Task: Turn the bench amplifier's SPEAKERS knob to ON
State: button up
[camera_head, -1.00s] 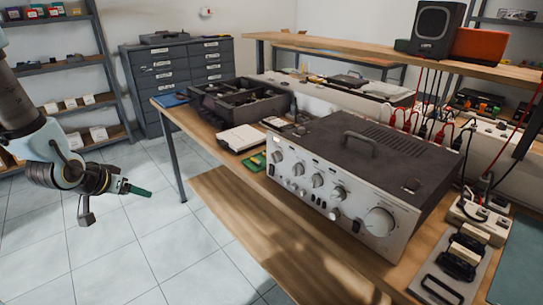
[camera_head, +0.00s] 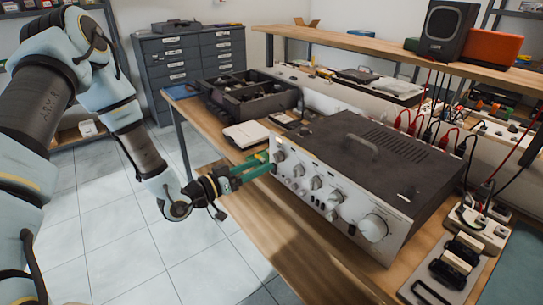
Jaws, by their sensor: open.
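The bench amplifier (camera_head: 372,170) is a dark-topped box with a silver front panel, standing on the wooden bench. A row of round knobs runs along the panel, from the leftmost knob (camera_head: 279,156) to a large knob (camera_head: 373,227) at the right. The lettering is too small to read, so I cannot tell which knob is SPEAKERS. My gripper (camera_head: 265,163) has green fingers that point at the panel's left end. It is open, with its fingertips close to the leftmost knob. I cannot tell whether they touch it.
The wooden bench (camera_head: 262,222) has bare room in front of the amplifier. A black divided tray (camera_head: 250,98) and a white device (camera_head: 246,134) lie behind my gripper. Red and black cables (camera_head: 452,135) hang behind the amplifier. A power strip (camera_head: 478,228) lies right of it.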

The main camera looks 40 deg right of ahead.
aim_at(275, 159)
jog(key=d+p, duration=0.1)
jog(key=d, duration=0.4)
jog(key=shift+s, duration=0.1)
grip_shut()
dwell(0.5)
